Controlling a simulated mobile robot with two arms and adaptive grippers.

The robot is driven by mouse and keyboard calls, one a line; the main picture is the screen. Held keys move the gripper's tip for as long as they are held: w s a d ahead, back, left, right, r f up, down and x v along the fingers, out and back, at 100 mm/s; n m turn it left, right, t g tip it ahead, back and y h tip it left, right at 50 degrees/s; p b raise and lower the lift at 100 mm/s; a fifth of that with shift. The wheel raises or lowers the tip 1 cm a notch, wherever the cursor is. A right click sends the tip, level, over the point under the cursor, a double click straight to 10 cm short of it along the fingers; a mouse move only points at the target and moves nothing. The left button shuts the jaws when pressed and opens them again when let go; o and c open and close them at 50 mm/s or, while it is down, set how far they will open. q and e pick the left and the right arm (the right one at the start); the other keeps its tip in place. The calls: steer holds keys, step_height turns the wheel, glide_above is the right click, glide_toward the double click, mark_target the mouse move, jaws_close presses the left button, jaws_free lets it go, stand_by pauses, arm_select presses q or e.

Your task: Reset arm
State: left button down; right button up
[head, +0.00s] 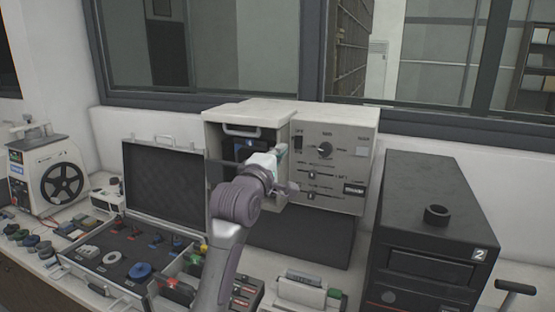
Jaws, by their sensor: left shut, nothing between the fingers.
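The mounting press (335,150) is a pale box at the back centre, with a knob and sliders on its right panel. Its left side has an open chamber with a handle at the top; the inside is dark with a small blue-lit part. My left arm rises from the bottom centre. My left gripper (281,158) is at the front of the press, between the chamber and the panel, shut and empty. My wrist hides part of the chamber, and I cannot tell whether the gripper touches the press. My right gripper is not in view.
An open case (165,185) with coloured parts lies left of my arm. A machine with a black wheel (62,184) stands at far left. A black unit marked 2 (425,215), with a black ring (437,214) on top, stands at right. Windows line the wall behind.

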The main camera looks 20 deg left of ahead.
arm_select(q)
steer(key=shift+s, duration=0.45)
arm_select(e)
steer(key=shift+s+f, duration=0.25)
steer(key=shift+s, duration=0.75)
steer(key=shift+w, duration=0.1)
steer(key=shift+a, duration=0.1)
